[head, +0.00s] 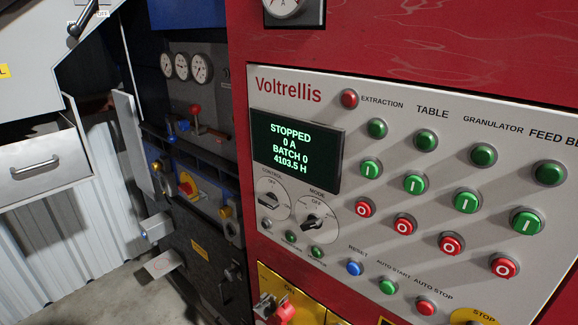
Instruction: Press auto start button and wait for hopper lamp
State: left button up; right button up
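The green auto start button (388,286) sits low on the grey Voltrellis control panel (330,215), under its AUTO START label. The red auto stop button (425,305) is to its right and the blue reset button (355,268) to its left. The dark display (296,150) reads STOPPED, 0 A, BATCH 0, 4103.5 H. Neither of my grippers is in view, and nothing touches the panel.
A column of round green lamp, green I button and red O button stands under each of several labels. The control dial (272,198) and mode dial (317,222) are left of reset. A yellow plate with a red-handled switch (285,310) lies below. Drawer (35,160) at far left.

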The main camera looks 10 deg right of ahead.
aim_at(385, 287)
jog(key=z, duration=1.2)
